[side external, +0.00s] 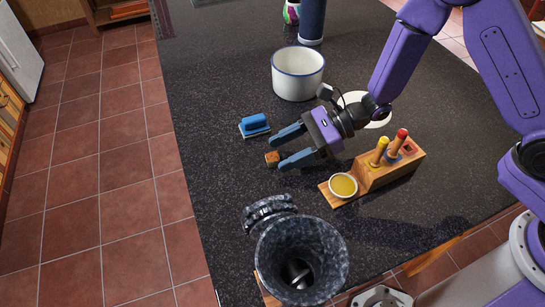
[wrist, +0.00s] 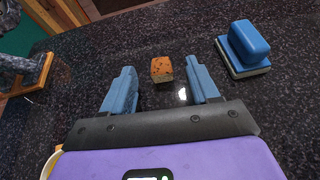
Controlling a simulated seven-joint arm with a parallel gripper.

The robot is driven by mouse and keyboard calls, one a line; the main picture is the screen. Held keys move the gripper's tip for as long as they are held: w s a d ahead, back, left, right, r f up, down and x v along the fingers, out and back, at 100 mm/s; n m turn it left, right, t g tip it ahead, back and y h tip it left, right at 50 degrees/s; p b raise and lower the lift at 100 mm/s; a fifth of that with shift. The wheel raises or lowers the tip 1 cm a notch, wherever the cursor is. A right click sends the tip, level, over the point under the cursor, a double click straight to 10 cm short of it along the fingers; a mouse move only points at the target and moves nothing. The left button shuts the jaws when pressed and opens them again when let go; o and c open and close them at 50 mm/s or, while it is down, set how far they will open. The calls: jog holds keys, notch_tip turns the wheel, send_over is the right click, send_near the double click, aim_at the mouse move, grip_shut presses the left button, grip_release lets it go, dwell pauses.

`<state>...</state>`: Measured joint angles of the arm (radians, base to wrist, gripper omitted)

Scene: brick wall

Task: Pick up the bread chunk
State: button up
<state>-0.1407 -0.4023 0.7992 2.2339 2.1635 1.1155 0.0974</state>
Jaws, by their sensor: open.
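The bread chunk (side external: 272,158) is a small brown-orange block on the dark speckled counter near its left edge. I cannot tell whether a fingertip touches the bread.
A blue sponge-like block (side external: 255,125) lies beside the bread. A white pot (side external: 298,73) stands behind. A wooden stand (side external: 375,171) with colored pegs and a yellow-filled bowl (side external: 343,186) is at right. A dark stone vessel (side external: 300,260) stands in front. The counter's left edge is close.

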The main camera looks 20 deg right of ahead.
aim_at(279, 155)
jog(key=shift+x, duration=0.9)
jog(key=c, duration=1.1)
jog(key=shift+r, duration=0.2)
notch_tip(279, 155, up, 10)
jog(key=shift+f, duration=0.15)
jog(key=shift+w, duration=0.1)
